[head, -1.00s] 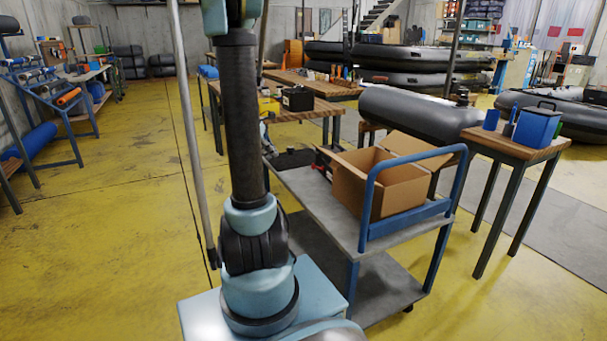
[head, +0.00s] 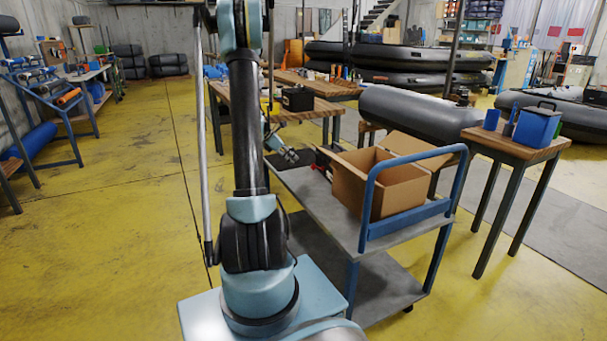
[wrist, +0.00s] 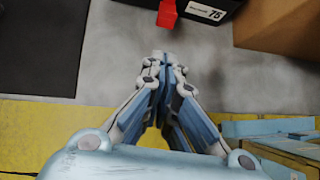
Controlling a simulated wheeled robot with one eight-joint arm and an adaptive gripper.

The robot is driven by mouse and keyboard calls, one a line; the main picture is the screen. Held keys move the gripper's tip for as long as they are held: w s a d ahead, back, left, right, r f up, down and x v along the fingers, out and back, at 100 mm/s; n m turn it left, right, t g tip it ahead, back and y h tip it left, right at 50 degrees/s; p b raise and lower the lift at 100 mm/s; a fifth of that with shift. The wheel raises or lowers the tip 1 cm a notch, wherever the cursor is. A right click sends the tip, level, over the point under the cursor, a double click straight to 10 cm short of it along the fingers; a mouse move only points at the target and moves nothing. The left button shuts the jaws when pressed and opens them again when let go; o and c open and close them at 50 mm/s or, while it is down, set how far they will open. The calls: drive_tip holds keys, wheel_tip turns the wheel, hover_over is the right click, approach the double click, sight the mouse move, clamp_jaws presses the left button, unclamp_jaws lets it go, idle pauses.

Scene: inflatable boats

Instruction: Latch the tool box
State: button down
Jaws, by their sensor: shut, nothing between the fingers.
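A dark tool box with a white label reading 75 (wrist: 217,4) shows only partly at the top edge of the wrist view. A red latch (wrist: 167,13) sticks out from its near side; I cannot tell how far it is swung. In the head view my gripper (head: 297,157) is over the cart's far end.
The tool box stands on a grey cart (head: 290,183) with a blue handle. An open cardboard box (head: 395,190) stands close to its right. A dark mat (wrist: 40,45) lies on the cart at left. A wooden table (head: 283,117) stands behind, and another (head: 515,147) at right.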

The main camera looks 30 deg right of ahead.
drive_tip(key=shift+d+f, duration=0.1)
idle(0.3)
drive_tip(key=x, duration=1)
drive_tip(key=shift+s+d, duration=0.15)
drive_tip(key=shift+r, duration=0.25)
drive_tip(key=shift+r+y, duration=0.15)
drive_tip(key=shift+y, duration=0.25)
